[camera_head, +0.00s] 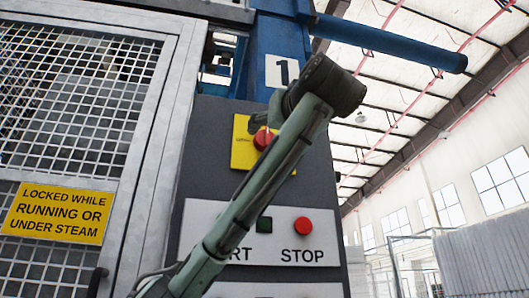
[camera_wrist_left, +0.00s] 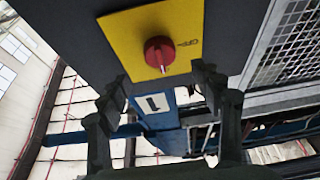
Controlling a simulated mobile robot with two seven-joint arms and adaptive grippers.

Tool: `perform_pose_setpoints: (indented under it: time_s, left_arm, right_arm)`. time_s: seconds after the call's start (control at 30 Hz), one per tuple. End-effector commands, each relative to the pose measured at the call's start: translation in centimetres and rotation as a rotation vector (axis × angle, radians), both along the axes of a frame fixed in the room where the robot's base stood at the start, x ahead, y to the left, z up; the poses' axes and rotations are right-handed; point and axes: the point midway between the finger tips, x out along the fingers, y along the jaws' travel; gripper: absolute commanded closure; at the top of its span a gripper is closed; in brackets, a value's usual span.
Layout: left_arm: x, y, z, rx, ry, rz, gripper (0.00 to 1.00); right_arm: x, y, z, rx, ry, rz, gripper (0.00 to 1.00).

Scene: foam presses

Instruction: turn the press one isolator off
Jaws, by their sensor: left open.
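The press one isolator is a red rotary knob (camera_head: 263,139) on a yellow plate (camera_head: 242,154), under the number 1 label (camera_head: 281,71). My left arm crosses in front of the panel and hides part of the plate. My left gripper (camera_head: 266,120) is at the knob's upper side, partly hidden by my wrist. In the left wrist view the open fingers (camera_wrist_left: 157,78) point toward the knob (camera_wrist_left: 159,53), which lies just beyond and between the tips. No contact shows. A pale mark is on the knob's rim, with dark lettering beside it on the plate.
Below the isolator are a dark green button (camera_head: 264,224) and a red STOP button (camera_head: 303,225) on a white plate. A mesh guard door (camera_head: 75,110) with a yellow warning sign (camera_head: 58,213) stands left. Open hall space lies right of the panel.

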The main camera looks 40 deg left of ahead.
Motion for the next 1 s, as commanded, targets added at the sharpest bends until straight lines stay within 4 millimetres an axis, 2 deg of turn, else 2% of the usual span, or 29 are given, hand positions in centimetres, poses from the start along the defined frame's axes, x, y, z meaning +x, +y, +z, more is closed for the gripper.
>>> perform_pose_setpoints:
  time_s: [0.43, 0.6, 0.83, 0.87, 1.0]
  left_arm:
    - [3.8, 4.6, 2.6, -0.002, 0.001, 0.003, 0.35]
    - [4.4, 5.3, 2.9, 0.000, 0.001, 0.001, 0.35]
    - [4.5, 5.3, 2.9, -0.001, 0.001, 0.000, 0.35]
    - [4.5, 5.3, 2.9, -0.001, 0.001, 0.000, 0.36]
    - [4.5, 5.3, 2.9, 0.000, 0.000, 0.000, 0.53]
  right_arm:
    - [0.0, 0.2, -4.3, 0.025, 0.022, 0.001, 0.60]
    - [-0.1, 0.3, -5.2, 0.030, 0.025, 0.001, 0.60]
    - [-0.1, 0.3, -5.4, 0.031, 0.025, 0.001, 0.60]
    - [-0.1, 0.3, -5.4, 0.031, 0.025, 0.001, 0.60]
    - [-0.1, 0.3, -5.4, 0.031, 0.025, 0.001, 0.60]
